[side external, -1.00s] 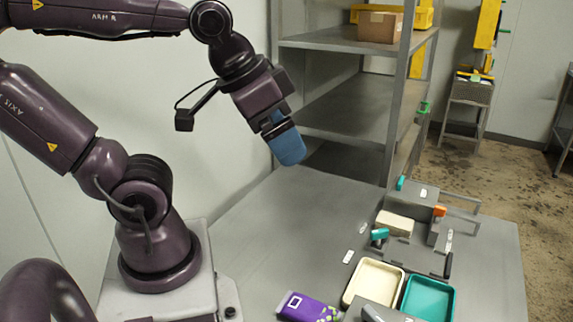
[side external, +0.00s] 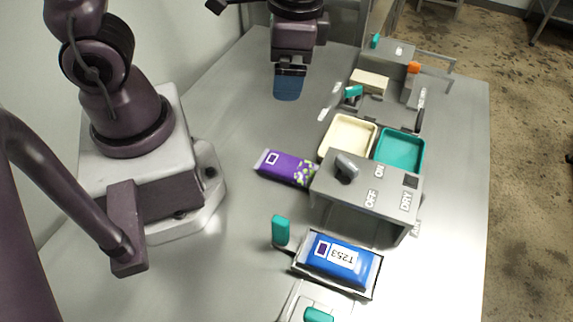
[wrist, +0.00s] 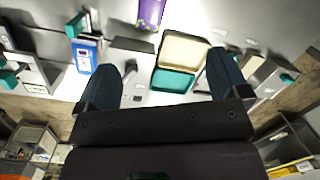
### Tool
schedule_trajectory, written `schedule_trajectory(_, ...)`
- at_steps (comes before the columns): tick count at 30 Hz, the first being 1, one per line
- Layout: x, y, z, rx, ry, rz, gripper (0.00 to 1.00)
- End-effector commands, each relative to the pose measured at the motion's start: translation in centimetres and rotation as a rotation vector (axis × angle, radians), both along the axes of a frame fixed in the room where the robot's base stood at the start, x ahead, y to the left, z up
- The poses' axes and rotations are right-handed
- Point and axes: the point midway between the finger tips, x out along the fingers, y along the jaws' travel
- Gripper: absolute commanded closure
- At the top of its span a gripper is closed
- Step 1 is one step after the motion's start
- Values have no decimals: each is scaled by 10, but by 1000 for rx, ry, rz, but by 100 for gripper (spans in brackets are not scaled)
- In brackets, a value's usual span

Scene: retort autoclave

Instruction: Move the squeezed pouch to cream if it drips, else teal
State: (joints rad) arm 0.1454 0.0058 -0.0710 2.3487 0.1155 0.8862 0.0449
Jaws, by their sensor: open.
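A blue pouch (side external: 335,256) with a white label "T253" lies in a shallow dark-edged holder at the near end of the table. A purple pouch (side external: 282,166) with a green pattern lies flat left of the cream tray (side external: 347,137). The teal tray (side external: 400,150) stands beside the cream one; both look empty. I cannot tell which pouch was squeezed, and no drip shows. My gripper (side external: 288,85) points down above the far part of the table. In the wrist view my gripper (wrist: 165,82) is open and empty, its blue fingers far apart.
A grey box (side external: 365,190) with a knob and "ON", "OFF" and "DRY" labels stands between the blue pouch and the trays. A fixture with a cream block (side external: 370,81) is behind the trays. A teal handle (side external: 281,230) rises beside the holder. The table's left middle is clear.

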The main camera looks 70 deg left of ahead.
Motion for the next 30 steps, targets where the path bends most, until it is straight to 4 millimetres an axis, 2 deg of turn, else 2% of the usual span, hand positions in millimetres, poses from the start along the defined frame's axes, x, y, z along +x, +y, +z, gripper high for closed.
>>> schedule_trajectory(1,2,-5,-18,18,66,-49,6)
schedule_trajectory(3,5,-11,-40,41,137,-119,6)
schedule_trajectory(9,9,-22,-90,79,279,-291,6)
schedule_trajectory(12,12,-24,-103,87,306,-353,6)
schedule_trajectory(15,23,-25,-106,92,284,-419,6)
schedule_trajectory(17,21,-22,-112,92,289,-431,6)
schedule_trajectory(24,7,-10,-153,91,292,-430,6)
schedule_trajectory(30,2,-5,-173,90,287,-429,6)
